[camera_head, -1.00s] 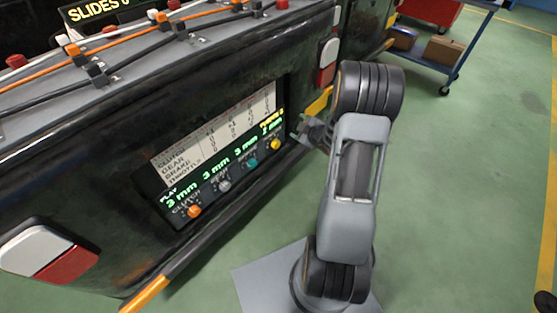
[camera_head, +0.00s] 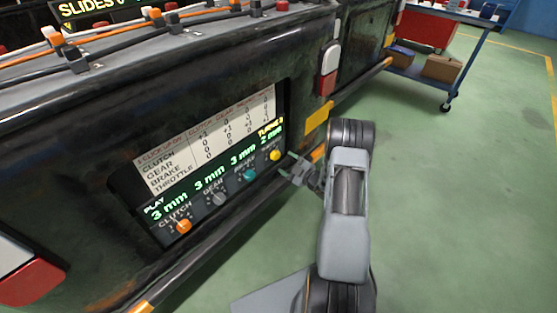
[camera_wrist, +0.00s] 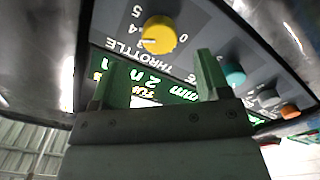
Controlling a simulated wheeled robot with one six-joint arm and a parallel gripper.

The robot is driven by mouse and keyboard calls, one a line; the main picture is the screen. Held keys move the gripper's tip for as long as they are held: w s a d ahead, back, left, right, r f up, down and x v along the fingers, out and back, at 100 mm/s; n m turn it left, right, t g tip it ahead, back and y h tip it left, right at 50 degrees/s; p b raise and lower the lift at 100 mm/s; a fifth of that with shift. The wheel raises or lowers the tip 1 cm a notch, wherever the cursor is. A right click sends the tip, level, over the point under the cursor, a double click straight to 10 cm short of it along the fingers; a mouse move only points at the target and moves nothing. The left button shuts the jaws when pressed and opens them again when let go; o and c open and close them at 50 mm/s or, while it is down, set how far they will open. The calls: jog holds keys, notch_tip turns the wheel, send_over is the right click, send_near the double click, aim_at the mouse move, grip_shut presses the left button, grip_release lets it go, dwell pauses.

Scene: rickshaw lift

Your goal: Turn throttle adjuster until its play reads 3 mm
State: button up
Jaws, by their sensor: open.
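The throttle adjuster is a yellow knob (camera_head: 275,155) at the right end of the panel's knob row. The green readout above it (camera_head: 270,135) shows 2 mm. In the wrist view the yellow knob (camera_wrist: 160,35) sits beside the word THROTTLE, with a numbered dial around it. Its white pointer mark appears to face the 3. My gripper (camera_head: 296,166) is just right of the knob and apart from it. In the wrist view its two fingers (camera_wrist: 160,78) stand spread and empty, below the knob in the picture.
Orange clutch (camera_head: 183,226), grey gear (camera_head: 218,199) and teal brake (camera_head: 250,174) knobs share the panel; their readouts show 3 mm. A printed chart (camera_head: 205,140) is above. A blue cart (camera_head: 435,80) stands behind on green floor.

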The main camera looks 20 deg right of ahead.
aim_at(277, 156)
jog(key=shift+b+x, duration=0.45)
jog(key=shift+x, duration=2.2)
jog(key=shift+c, duration=0.3)
jog(key=c, duration=0.9)
jog(key=shift+o, duration=0.2)
jog(key=m, duration=0.4)
jog(key=shift+r+m+p, duration=0.1)
jog(key=shift+m+p, duration=0.2)
jog(key=shift+m, duration=1.7)
